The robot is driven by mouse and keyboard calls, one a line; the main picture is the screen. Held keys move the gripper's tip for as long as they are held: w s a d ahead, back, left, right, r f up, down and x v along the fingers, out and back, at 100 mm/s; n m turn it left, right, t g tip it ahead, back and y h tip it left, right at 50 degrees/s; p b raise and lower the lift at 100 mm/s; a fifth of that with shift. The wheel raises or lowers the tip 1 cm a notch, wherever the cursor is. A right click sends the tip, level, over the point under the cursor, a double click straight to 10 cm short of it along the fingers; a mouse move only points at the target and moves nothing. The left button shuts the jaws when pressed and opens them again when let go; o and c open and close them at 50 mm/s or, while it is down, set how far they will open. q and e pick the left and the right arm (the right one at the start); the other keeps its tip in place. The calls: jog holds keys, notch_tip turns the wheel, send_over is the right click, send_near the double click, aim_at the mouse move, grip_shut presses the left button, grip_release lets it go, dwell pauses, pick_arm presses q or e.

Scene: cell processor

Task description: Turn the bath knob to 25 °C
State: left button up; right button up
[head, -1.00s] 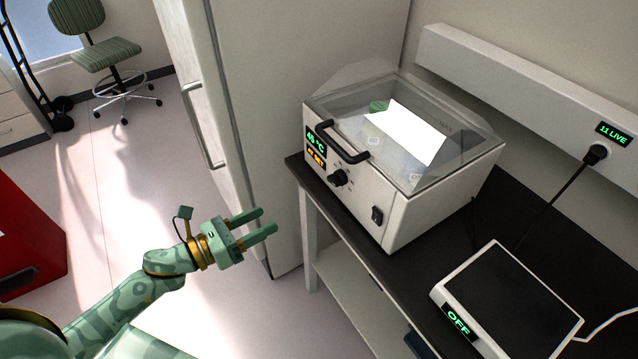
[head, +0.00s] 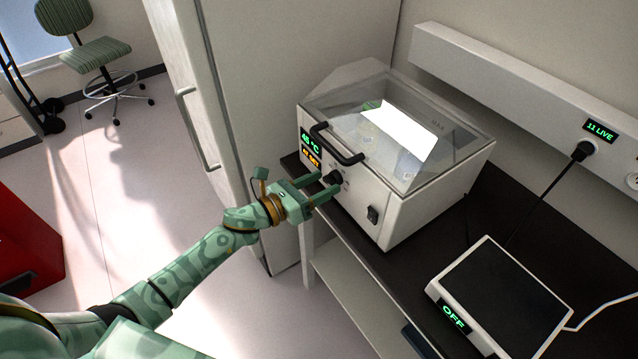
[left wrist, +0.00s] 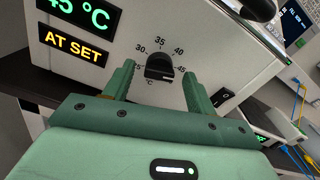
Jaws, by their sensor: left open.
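The bath (head: 385,205) is a white box with a clear lid and black handle. Its display (head: 311,148) reads 45 °C and AT SET, and it shows partly in the left wrist view (left wrist: 75,27). The black bath knob (left wrist: 159,67) sits on the front panel within a printed scale; 30, 35, 40 and 45 are readable, and the lower-left mark is partly hidden. A white mark shows low on the knob. My left gripper (head: 328,182) is open, its fingers on either side of the knob with gaps in the wrist view; contact is not visible.
A black rocker switch (head: 373,214) is right of the knob. The lid handle (head: 338,146) juts out above it. A flat device (head: 505,295) reading OFF lies on the dark bench. A tall white cabinet (head: 250,90) stands at left, with open floor before it.

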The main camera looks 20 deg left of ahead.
pick_arm(q)
jog(key=shift+c, duration=0.9)
jog(key=c, duration=0.8)
pick_arm(e)
jog(key=shift+a, duration=0.35)
